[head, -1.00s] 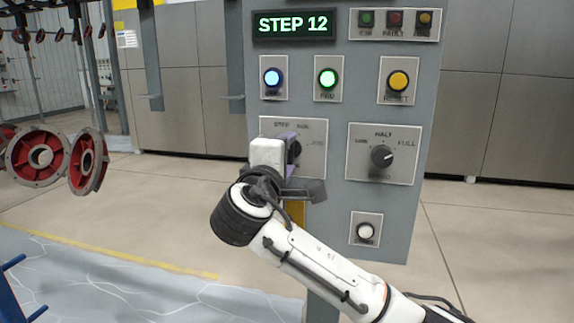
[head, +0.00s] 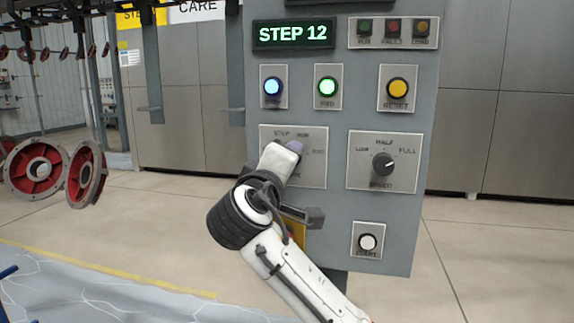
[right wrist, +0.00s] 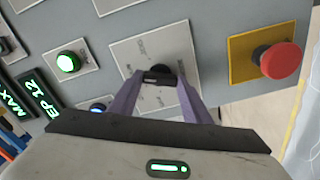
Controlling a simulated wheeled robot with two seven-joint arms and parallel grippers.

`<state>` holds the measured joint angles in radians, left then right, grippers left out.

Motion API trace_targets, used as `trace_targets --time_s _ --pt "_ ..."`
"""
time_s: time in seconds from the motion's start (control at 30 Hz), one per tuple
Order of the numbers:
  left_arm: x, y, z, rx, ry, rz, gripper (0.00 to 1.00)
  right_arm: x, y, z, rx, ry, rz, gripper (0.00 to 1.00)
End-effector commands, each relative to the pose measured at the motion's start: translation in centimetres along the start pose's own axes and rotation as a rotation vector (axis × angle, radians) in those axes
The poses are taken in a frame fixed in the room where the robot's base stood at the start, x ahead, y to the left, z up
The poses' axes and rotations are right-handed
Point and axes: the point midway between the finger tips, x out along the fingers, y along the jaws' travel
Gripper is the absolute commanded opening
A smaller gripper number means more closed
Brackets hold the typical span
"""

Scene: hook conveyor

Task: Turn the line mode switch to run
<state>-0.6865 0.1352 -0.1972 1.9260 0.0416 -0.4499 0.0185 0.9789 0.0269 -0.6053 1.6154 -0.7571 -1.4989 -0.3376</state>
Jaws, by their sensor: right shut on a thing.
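The line mode switch is a dark knob (right wrist: 160,74) on a square metal plate (head: 315,172) at the left middle of the grey control panel. STEP and RUN can be read on the plate; a third mark at its right is blurred. My right gripper (right wrist: 158,82) is shut on the knob, with a purple finger on each side in the right wrist view. In the head view the right gripper (head: 296,147) is tilted and covers the knob, so where its pointer aims cannot be told. My left gripper is not in view.
Beside the switch is a speed knob (head: 384,164). Lit blue (head: 272,87) and green (head: 327,87) buttons and a yellow reset button (head: 398,89) sit above. A red emergency button (right wrist: 283,60) is close by. The display (head: 293,34) reads STEP 12. Red wheels (head: 36,170) hang at left.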

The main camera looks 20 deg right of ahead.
Motion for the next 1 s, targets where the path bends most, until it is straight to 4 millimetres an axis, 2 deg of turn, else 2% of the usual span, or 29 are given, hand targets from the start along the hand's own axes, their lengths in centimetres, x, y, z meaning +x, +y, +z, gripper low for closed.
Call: trace_targets --time_s 0.17,0.2,0.3,0.67,0.77,1.0 --pt "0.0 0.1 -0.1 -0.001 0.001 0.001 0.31 0.0 0.0 0.0 -0.001 0.000 -0.001 0.21" --pt "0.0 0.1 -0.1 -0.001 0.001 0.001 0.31 0.0 0.0 0.0 -0.001 0.000 -0.001 0.45" --pt "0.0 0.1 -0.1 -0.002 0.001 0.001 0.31 0.0 0.0 0.0 -0.001 0.000 -0.001 0.62" --pt "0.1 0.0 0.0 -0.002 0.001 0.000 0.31 -0.4 -0.1 -0.1 -0.001 0.002 -0.001 0.62" --pt "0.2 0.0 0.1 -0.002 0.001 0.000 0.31 -1.6 -0.2 -0.1 -0.001 0.004 -0.002 0.62" --pt "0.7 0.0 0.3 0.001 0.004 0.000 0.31 -6.4 -0.2 -0.1 0.001 0.005 -0.003 0.62"
